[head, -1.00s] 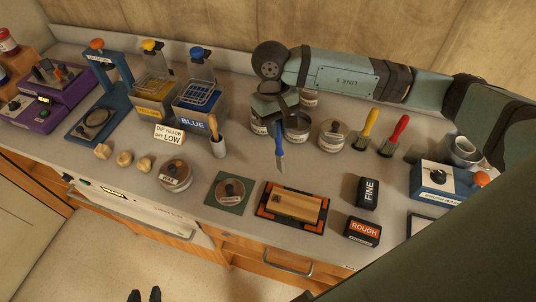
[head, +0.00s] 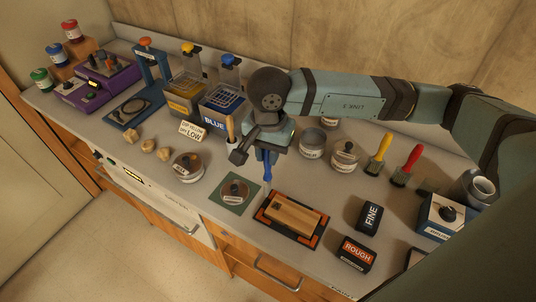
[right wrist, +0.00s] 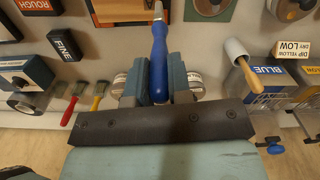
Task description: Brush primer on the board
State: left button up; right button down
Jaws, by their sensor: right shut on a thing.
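My right gripper (head: 268,148) is shut on a blue-handled brush (head: 267,168), which hangs below it above the counter. In the right wrist view the brush's blue handle (right wrist: 160,62) stands between the two fingers, with a pale tip at the far end. The wooden board (head: 293,216) lies on a black and orange tray (head: 262,217), below and right of the brush in the head view. My left gripper is out of view.
Open tins (head: 312,143) and a lidded tin (head: 344,157) stand behind. Yellow (head: 376,158) and red (head: 406,165) brushes stand at right. FINE (head: 369,217) and ROUGH (head: 355,253) blocks lie right of the board. Blue and yellow vats (head: 222,105) stand at back left.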

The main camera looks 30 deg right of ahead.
aim_at(269, 178)
jog(key=shift+s+a+r+m, duration=0.1)
jog(key=shift+s+m, duration=0.05)
jog(key=shift+m, duration=0.35)
jog(key=shift+s+a+r+m, duration=0.1)
jog(key=shift+m, duration=0.4)
jog(key=shift+f+b, duration=1.1)
jog(key=shift+f, duration=1.8)
jog(key=shift+s+d, duration=0.1)
jog(key=shift+s+d+b, duration=0.25)
jog(key=shift+s+b, duration=0.15)
jog(key=shift+b, duration=0.1)
jog(key=shift+f+b, duration=0.6)
